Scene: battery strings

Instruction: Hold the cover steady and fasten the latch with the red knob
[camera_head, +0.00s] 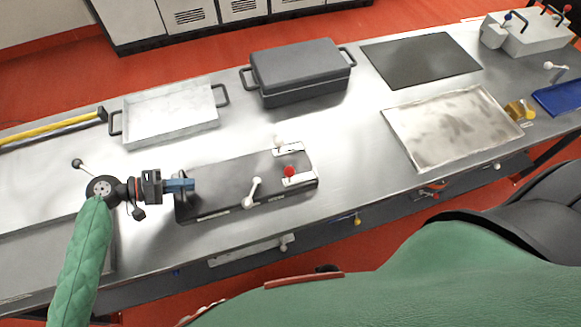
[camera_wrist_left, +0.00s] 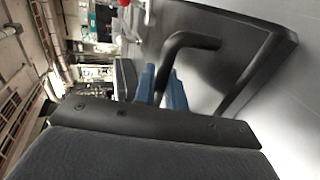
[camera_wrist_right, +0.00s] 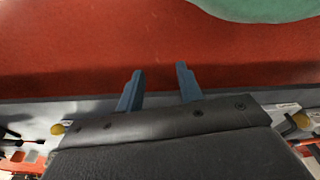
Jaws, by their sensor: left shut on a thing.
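The dark grey cover (camera_head: 225,186) lies on the steel bench, with a latch with a red knob (camera_head: 289,172) near its right end. The red knob also shows at the top edge of the left wrist view (camera_wrist_left: 124,3). My left gripper (camera_head: 189,184) is at the cover's left end, its blue fingers shut on the cover's black handle (camera_wrist_left: 188,40). The handle is mostly hidden in the head view. My right gripper (camera_wrist_right: 160,80) is out of the head view; in its wrist view its blue fingers are apart and empty, over the red floor.
A white-knobbed lever (camera_head: 252,192) stands at the cover's front and a white knob (camera_head: 280,141) at its back. Behind are a pale tray (camera_head: 170,115) and a dark lidded box (camera_head: 300,70). A metal tray (camera_head: 450,128) lies to the right. Bare bench separates them.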

